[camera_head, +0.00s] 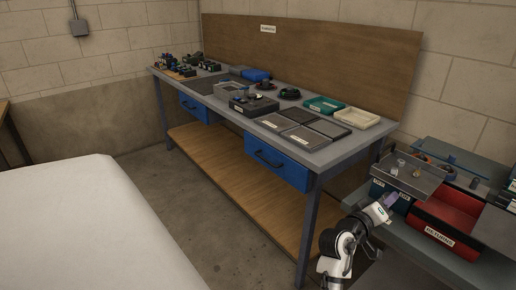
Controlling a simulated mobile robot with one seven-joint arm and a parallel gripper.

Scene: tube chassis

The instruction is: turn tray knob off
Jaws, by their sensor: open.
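My gripper (391,199) is at the lower right, at the end of my white arm. It is in front of the side table, close to the dark blue labelled bin. Its fingers are small in the picture and nothing shows between them. A grey metal tray (424,185) sits above the bins, behind and above my gripper. A few small pale and brown pieces (400,163) stand on this tray; one could be a knob, but they are too small to tell. I cannot make out any knob's setting.
A red labelled bin (446,222) and the blue bin (390,190) stand on the side table. The long workbench (318,158) carries flat grey trays, a green tray (324,104), a cream tray (357,118) and several tools. A white surface (80,225) fills the lower left. Concrete floor lies between.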

